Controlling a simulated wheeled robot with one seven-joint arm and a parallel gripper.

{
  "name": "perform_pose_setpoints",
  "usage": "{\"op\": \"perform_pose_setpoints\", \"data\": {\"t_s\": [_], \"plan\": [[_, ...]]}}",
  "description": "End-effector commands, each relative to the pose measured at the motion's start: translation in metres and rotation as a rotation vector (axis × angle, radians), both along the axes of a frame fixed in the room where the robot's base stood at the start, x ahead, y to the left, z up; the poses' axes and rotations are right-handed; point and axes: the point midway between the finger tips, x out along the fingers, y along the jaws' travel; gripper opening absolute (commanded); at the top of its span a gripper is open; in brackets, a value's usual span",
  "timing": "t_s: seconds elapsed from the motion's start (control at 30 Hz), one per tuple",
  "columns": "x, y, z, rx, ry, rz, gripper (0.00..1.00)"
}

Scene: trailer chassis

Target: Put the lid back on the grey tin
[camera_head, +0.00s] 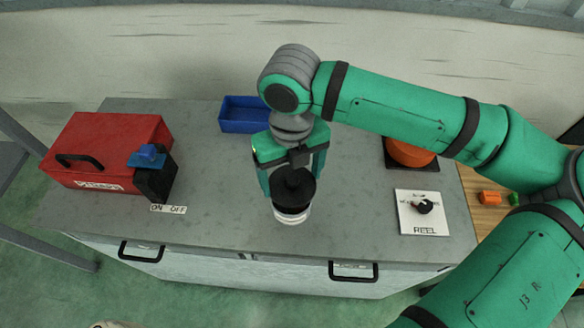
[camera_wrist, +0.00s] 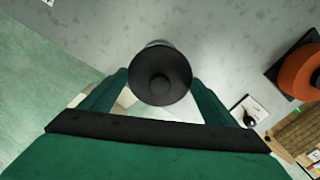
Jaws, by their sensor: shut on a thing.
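My gripper (camera_head: 294,178) is over the front middle of the grey bench top, pointing down, its fingers on either side of a round black lid with a knob (camera_head: 295,187). The lid also shows between the fingers in the wrist view (camera_wrist: 160,76). The grey tin (camera_head: 292,217) is directly below the lid, mostly hidden by it; a pale lower part and a dark band show. A sliver of the tin's rim seems to show behind the lid in the wrist view. I cannot tell whether the lid touches the tin.
A red toolbox (camera_head: 105,140) and a black block with a blue top (camera_head: 155,178) stand at the left. A blue bin (camera_head: 242,114) is at the back. An orange reel (camera_head: 408,153) and a white REEL card (camera_head: 424,225) are at the right. The bench (camera_head: 225,185) is clear around the tin.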

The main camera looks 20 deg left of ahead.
Motion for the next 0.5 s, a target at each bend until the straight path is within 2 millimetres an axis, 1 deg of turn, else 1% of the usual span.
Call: {"op": "perform_pose_setpoints", "data": {"t_s": [0.3, 0.5], "plan": [[0.000, 0.000, -0.027, 0.001, 0.001, 0.000, 0.59], [0.000, 0.000, -0.041, 0.001, 0.001, 0.001, 0.59]]}}
